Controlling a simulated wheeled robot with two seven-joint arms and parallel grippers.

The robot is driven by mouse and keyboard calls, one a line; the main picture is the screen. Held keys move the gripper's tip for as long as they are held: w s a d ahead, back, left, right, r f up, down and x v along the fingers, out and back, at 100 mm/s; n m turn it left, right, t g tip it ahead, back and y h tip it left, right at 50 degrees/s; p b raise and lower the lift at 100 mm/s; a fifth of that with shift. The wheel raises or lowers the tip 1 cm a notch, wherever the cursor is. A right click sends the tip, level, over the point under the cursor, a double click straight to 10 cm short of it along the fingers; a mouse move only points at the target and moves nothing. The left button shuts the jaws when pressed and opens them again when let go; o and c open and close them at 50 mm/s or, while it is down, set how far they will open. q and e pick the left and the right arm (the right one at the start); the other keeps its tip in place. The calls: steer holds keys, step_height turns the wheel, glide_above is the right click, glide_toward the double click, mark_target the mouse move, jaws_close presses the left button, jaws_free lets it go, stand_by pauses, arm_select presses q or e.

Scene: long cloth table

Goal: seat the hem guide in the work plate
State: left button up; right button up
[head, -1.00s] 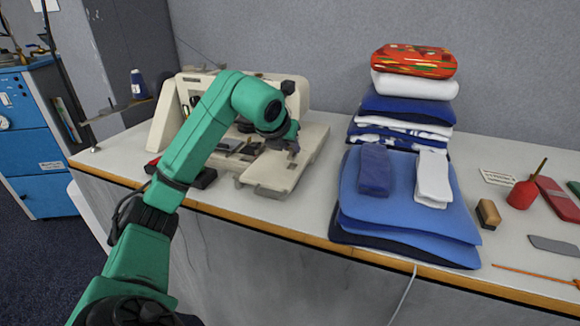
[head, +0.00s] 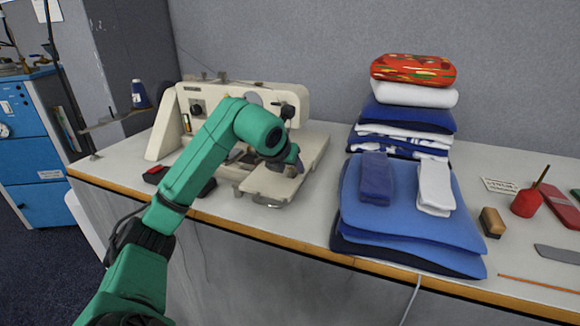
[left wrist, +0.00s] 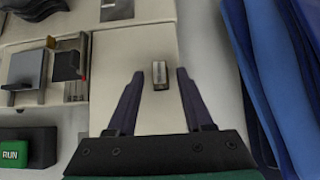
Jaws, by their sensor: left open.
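The cream sewing machine's pale work plate (head: 272,184) sticks out towards the table's front edge. It also shows in the left wrist view (left wrist: 118,48). A small grey metal piece, which I take to be the hem guide (left wrist: 160,70), is over the plate in the left wrist view; I cannot tell whether it is seated in it. My left gripper (left wrist: 160,74) is open, with one dark finger on each side of this piece and a gap visible on both sides. In the head view, my left gripper (head: 298,166) is low over the plate and hides the piece. My right gripper is not in view.
A dark metal bracket (left wrist: 68,64) and a green RUN button (left wrist: 12,152) lie left of the fingers. Folded blue cloths (head: 405,225) lie close on the right. A brown block (head: 492,222) and a red oil can (head: 525,203) stand farther right.

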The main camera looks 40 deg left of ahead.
arm_select(q)
steer(key=shift+r, duration=0.35)
steer(key=v, duration=1.1)
steer(key=shift+s+r+p, duration=0.15)
steer(key=shift+s+p, duration=0.2)
steer(key=shift+p, duration=0.05)
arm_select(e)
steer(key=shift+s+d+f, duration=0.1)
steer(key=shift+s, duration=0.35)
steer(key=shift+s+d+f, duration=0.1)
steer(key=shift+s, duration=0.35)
